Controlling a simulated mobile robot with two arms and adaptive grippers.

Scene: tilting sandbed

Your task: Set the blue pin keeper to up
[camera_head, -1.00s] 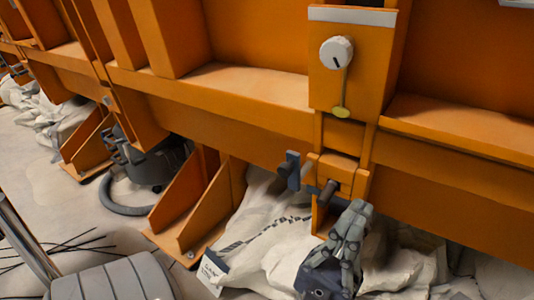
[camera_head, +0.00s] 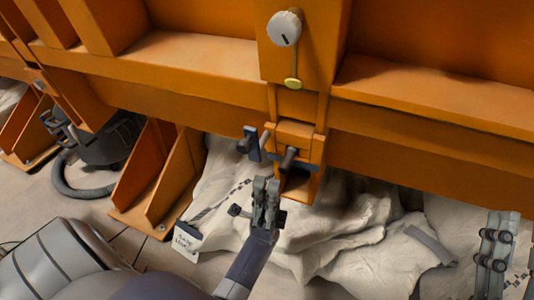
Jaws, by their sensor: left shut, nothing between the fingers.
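The blue pin keeper seems to be the small blue-grey plate (camera_head: 251,143) at the left of the orange bracket (camera_head: 297,135) in the head view. It stands roughly upright. A dark round pin (camera_head: 287,159) sticks out of the bracket beside it. My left gripper (camera_head: 266,183) is shut and empty, just below the plate and pin, with its fingertips pointing up. I cannot tell if it touches the bracket. Grey jointed fingers at the lower right edge look like my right gripper (camera_head: 496,218); it is partly cut off.
A white knob (camera_head: 284,28) and a yellow tag (camera_head: 293,84) are above the bracket on the orange frame. Pale crumpled sheeting (camera_head: 335,225) lies below. A small white label (camera_head: 187,240) and a dark grey machine with a hose (camera_head: 100,150) are at the left.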

